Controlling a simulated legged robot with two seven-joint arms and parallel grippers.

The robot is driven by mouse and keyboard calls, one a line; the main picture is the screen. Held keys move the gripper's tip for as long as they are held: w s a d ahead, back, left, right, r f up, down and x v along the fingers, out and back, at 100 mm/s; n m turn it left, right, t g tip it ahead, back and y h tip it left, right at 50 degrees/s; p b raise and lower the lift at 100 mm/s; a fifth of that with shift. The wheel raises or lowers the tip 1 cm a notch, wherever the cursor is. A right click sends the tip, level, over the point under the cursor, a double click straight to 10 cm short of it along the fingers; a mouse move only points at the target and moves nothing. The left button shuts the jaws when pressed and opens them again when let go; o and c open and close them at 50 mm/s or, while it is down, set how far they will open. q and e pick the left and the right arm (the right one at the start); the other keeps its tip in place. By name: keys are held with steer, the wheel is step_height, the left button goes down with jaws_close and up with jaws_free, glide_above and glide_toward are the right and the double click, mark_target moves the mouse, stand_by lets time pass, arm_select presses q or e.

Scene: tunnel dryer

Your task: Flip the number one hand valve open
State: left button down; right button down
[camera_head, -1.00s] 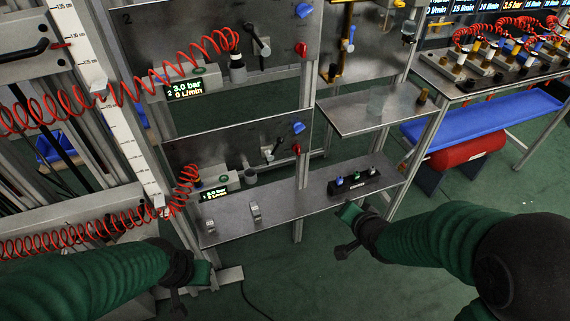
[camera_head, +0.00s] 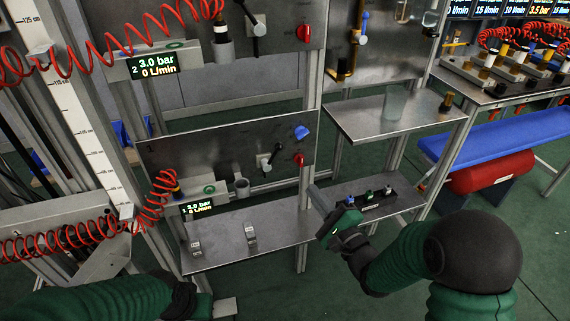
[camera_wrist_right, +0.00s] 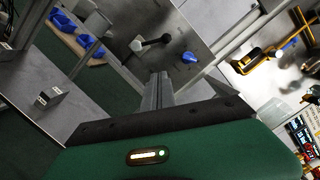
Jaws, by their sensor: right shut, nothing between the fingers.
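The number one hand valve (camera_head: 265,161) is on the lower metal panel (camera_head: 215,150). It has a pale hub and a black lever that slants up to the right in the head view. It also shows in the right wrist view (camera_wrist_right: 150,43), apart from the fingers. My right gripper (camera_head: 320,200) is shut and empty, in front of the lower shelf, right of and below the valve. Its fingers (camera_wrist_right: 160,92) point toward the panel in the wrist view. My left gripper (camera_head: 190,298) is at the bottom edge, mostly cut off; its jaws cannot be made out.
A blue knob (camera_head: 301,132) and a red knob (camera_head: 299,160) sit right of the valve. A pressure display (camera_head: 197,208) and a red coiled hose (camera_head: 160,205) are left. A lower shelf (camera_head: 222,232) juts out below. An upright post (camera_head: 305,190) stands near my right gripper.

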steer(key=s+a+r+b+x, duration=0.1)
steer(key=a+b+x, duration=0.1)
steer(key=x, duration=1)
steer(key=shift+s+r+b, duration=0.15)
steer(key=shift+b, duration=0.4)
